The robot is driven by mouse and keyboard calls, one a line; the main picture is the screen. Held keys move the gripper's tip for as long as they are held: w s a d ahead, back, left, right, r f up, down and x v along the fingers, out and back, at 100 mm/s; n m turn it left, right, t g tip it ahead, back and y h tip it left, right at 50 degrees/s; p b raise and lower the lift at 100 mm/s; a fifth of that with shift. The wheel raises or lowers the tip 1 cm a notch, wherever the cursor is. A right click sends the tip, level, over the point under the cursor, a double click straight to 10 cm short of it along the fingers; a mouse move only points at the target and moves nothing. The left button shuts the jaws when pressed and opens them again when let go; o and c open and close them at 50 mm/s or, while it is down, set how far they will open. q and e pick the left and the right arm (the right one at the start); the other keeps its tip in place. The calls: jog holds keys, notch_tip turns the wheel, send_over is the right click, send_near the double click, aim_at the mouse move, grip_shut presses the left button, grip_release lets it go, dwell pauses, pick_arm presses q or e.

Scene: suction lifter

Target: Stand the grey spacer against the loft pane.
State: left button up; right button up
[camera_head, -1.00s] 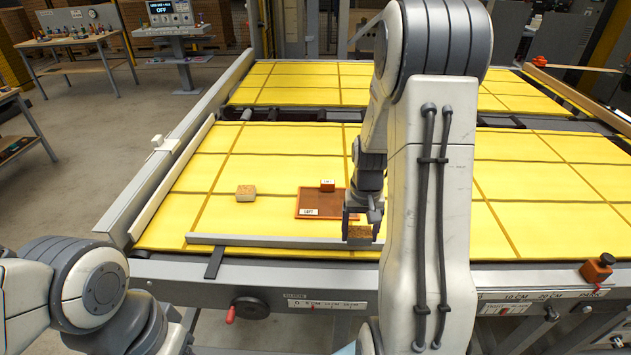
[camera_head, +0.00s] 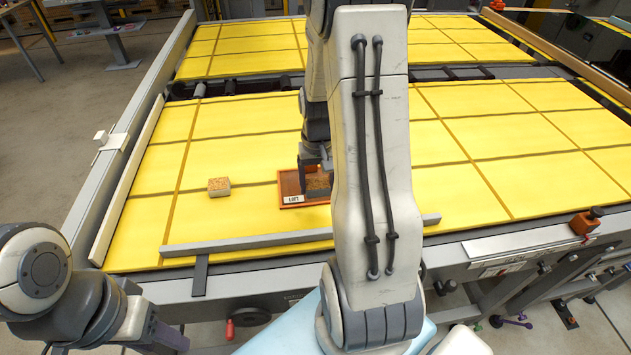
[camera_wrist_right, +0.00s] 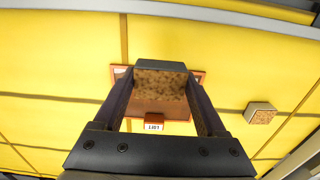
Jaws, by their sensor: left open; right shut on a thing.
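My right gripper (camera_head: 317,190) is shut on a block with a grey side and a speckled cork-brown face, taken as the grey spacer (camera_head: 319,181). The right wrist view shows the spacer (camera_wrist_right: 160,68) between both fingers (camera_wrist_right: 160,80). The loft pane (camera_head: 289,184) is a brown rectangle with an orange-red rim and a LOFT label, lying on the yellow bed. The spacer is over the pane in the head view; contact cannot be told. My arm hides part of the pane. My left gripper (camera_head: 165,341) is low at the left, away from the bed, its fingers barely visible.
A small orange labelled block (camera_wrist_right: 154,122) is at the pane's edge. A loose cork-topped block (camera_head: 219,187) lies left of the pane. A grey bar (camera_head: 250,243) runs along the bed's front. The yellow bed (camera_head: 480,150) is clear to the right.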

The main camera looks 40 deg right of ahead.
aim_at(317, 212)
jog(key=shift+f+b, duration=2.9)
jog(key=shift+f, duration=1)
jog(key=shift+f, duration=0.1)
jog(key=shift+f, duration=0.35)
jog(key=shift+w+d, duration=0.25)
jog(key=shift+w, duration=0.15)
jog(key=shift+f, duration=0.25)
